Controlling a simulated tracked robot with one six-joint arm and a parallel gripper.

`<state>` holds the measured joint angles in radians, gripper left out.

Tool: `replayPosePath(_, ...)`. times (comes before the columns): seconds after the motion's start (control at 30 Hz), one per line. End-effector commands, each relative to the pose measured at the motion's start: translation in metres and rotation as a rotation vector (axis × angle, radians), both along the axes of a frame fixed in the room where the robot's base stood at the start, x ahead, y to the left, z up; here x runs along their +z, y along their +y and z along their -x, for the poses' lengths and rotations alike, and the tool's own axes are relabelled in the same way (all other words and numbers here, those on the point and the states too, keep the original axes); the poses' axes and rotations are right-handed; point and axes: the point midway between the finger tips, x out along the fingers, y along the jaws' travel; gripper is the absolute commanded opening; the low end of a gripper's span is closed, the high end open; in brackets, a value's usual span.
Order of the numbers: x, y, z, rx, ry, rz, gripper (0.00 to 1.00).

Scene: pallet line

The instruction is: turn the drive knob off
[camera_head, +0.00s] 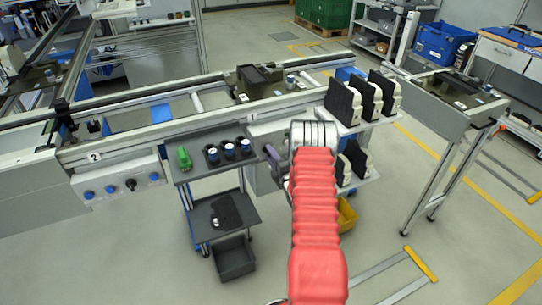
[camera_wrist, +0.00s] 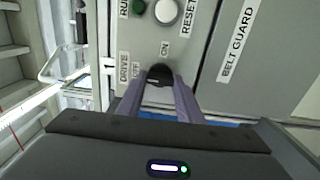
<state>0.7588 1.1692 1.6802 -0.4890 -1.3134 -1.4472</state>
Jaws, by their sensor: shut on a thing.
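The black drive knob (camera_wrist: 160,71) is on a grey control panel (camera_wrist: 147,40) in the wrist view. The words DRIVE, a partly hidden OFF and ON are printed around it. My gripper (camera_wrist: 160,88) has its two purple-grey fingers closed on the knob, one on each side. The fingers cover part of the knob, and I cannot tell which way it points. In the head view one finger of my gripper (camera_head: 272,158) shows beside the red arm. The knob is hidden there.
A green button (camera_wrist: 138,7) and a white button (camera_wrist: 166,11) sit just above the knob, by RUN and RESET labels. A BELT GUARD cover (camera_wrist: 254,60) is to the right. In the head view, a grey cart (camera_head: 222,190) stands left of my arm, and a rack of dark panels (camera_head: 343,101) stands right.

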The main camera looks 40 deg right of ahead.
Motion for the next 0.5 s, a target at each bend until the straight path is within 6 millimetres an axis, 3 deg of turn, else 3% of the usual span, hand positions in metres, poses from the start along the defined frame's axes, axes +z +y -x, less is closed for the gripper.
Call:
replayPosePath(0.33,-0.0041,0.0051,-0.0009,0.010,0.009,0.002,0.11)
replayPosePath(0.37,-0.0042,0.0051,-0.0009,0.010,0.010,0.001,0.34)
replayPosePath(0.5,-0.0036,0.0042,-0.0007,0.008,0.009,0.001,0.43)
